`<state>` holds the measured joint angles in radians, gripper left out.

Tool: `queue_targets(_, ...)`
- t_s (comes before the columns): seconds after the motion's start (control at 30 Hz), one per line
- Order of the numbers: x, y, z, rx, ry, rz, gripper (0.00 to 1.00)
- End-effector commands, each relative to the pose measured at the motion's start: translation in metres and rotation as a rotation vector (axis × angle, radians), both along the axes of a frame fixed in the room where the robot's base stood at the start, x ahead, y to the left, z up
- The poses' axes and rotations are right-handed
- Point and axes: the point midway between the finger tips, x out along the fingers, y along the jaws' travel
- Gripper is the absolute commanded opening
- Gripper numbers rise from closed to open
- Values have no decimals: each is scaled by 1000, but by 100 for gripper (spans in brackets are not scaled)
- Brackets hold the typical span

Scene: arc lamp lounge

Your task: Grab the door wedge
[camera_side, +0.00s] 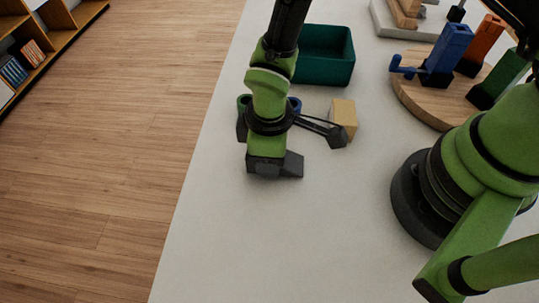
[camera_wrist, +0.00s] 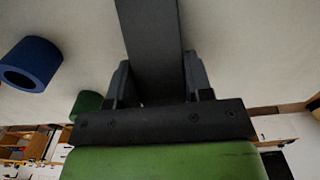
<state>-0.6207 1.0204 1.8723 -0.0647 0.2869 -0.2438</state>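The door wedge appears to be the dark grey piece (camera_side: 291,165) at my gripper's tip in the side view, low over or on the pale table. In the wrist view the wedge (camera_wrist: 152,40) is a long dark bar running from the top edge down between my fingers. My gripper (camera_wrist: 157,75) has one finger on each side of it, close to its edges. Whether both fingers press on it cannot be told. In the side view my gripper (camera_side: 270,165) points down, and its dark fingers blend with the wedge.
A yellow block (camera_side: 343,115) and a teal bin (camera_side: 325,72) are behind to the right. A round board (camera_side: 411,94) holds several coloured pieces. The front table is clear.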

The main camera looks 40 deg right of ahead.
Motion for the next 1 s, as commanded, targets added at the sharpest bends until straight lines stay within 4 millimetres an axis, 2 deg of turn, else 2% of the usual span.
queue_targets(0.03, 0, 0, 0, 0, 0, 0, 28)
queue_targets(0.07, 0, 0, 0, 0, 0, 0, 21)
queue_targets(0.1, 0, 0, 0, 0, 0, 0, 21)
queue_targets(0.47, 0, 0, 7, 1, -1, 0, 20)
queue_targets(0.57, 1, 1, 18, 1, -3, 0, 20)
queue_targets(0.8, 1, 1, 63, 4, -6, 0, 20)
queue_targets(1.0, 3, -1, 92, 1, -4, -1, 20)
